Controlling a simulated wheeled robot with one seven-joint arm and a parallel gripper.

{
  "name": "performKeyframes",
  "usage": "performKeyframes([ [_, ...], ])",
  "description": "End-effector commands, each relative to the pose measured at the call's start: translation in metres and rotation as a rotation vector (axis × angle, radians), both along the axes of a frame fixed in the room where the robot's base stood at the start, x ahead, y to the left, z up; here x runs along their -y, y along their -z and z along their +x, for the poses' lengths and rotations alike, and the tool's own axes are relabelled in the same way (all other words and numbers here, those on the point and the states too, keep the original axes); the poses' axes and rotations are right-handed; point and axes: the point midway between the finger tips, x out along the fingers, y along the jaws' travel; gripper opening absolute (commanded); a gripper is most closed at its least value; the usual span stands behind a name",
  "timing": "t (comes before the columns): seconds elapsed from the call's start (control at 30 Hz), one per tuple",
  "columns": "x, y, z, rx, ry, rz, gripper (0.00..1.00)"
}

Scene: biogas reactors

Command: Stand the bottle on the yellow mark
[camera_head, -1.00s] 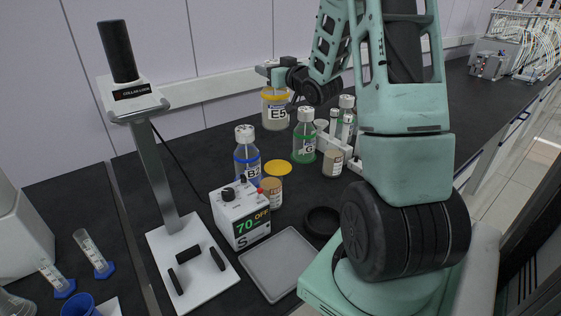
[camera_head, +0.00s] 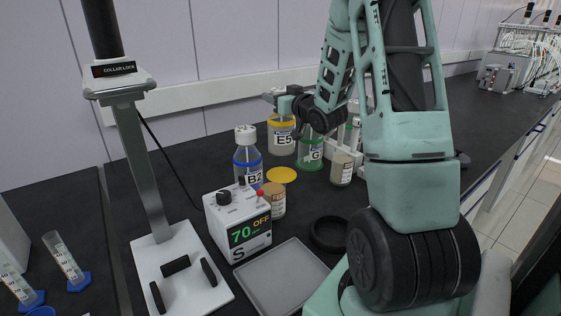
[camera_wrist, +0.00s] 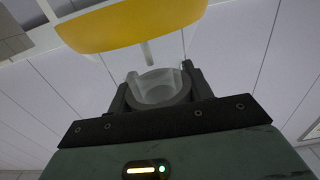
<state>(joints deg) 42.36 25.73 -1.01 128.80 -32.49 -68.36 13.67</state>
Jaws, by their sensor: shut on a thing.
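My gripper (camera_head: 277,107) is shut on the top of the E5 bottle (camera_head: 281,143), a clear bottle with a yellow collar. The bottle looks upright, its base above and behind the yellow mark in the head view; the exact gap to the table cannot be told. In the wrist view, my fingers (camera_wrist: 155,88) close around a clear round part, with a broad yellow shape (camera_wrist: 130,24) beyond. The yellow mark (camera_head: 281,174) is a flat disc on the dark bench, partly hidden by a brown jar.
The blue-collared bottle (camera_head: 247,162) stands left of the mark, the green-collared G bottle (camera_head: 310,153) to the right. A collar-lock stand (camera_head: 151,190) is left.

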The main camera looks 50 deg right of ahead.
Motion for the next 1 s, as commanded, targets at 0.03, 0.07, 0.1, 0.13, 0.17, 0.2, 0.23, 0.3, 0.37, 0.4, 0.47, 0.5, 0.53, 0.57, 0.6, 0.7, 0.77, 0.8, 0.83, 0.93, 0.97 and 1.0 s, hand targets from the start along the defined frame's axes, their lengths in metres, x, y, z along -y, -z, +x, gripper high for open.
performKeyframes([
  [0.03,0.000,0.009,0.000,0.000,0.000,0.004,0.00],
  [0.07,0.000,0.014,0.000,-0.001,0.001,0.004,0.00],
  [0.1,0.000,0.021,0.000,0.000,0.001,0.003,0.00],
  [0.13,0.000,0.025,0.000,0.000,0.001,0.004,0.00],
  [0.17,0.000,0.029,0.000,0.001,0.001,0.004,0.00],
  [0.2,0.000,0.035,0.000,0.001,0.001,0.003,0.00],
  [0.23,0.000,0.038,0.000,0.001,0.001,0.002,0.00],
  [0.3,0.000,0.043,0.000,0.003,0.001,0.001,0.00],
  [0.37,0.000,0.046,0.000,0.003,0.000,0.000,0.00],
  [0.4,0.000,0.049,0.000,0.003,0.000,0.000,0.00],
  [0.47,0.000,0.055,0.000,0.002,0.000,0.001,0.00],
  [0.5,0.000,0.061,0.000,0.001,0.000,0.002,0.00],
  [0.53,0.000,0.066,0.000,0.001,0.001,0.003,0.00],
  [0.57,0.000,0.070,0.000,0.002,0.000,0.003,0.00],
  [0.6,0.000,0.075,0.000,0.002,0.000,0.003,0.00],
  [0.7,0.000,0.084,0.000,0.003,0.001,0.001,0.00],
  [0.77,0.000,0.087,0.000,0.004,0.001,0.000,0.00],
  [0.8,0.000,0.087,0.000,0.004,0.001,-0.001,0.00],
  [0.83,0.000,0.087,0.000,0.005,0.001,-0.001,0.00],
  [0.93,0.000,0.087,0.000,0.005,0.001,-0.001,0.00],
  [0.97,0.000,0.087,0.000,0.005,0.001,-0.001,0.00],
  [1.0,0.000,0.087,0.000,0.005,0.001,-0.001,0.00],
])
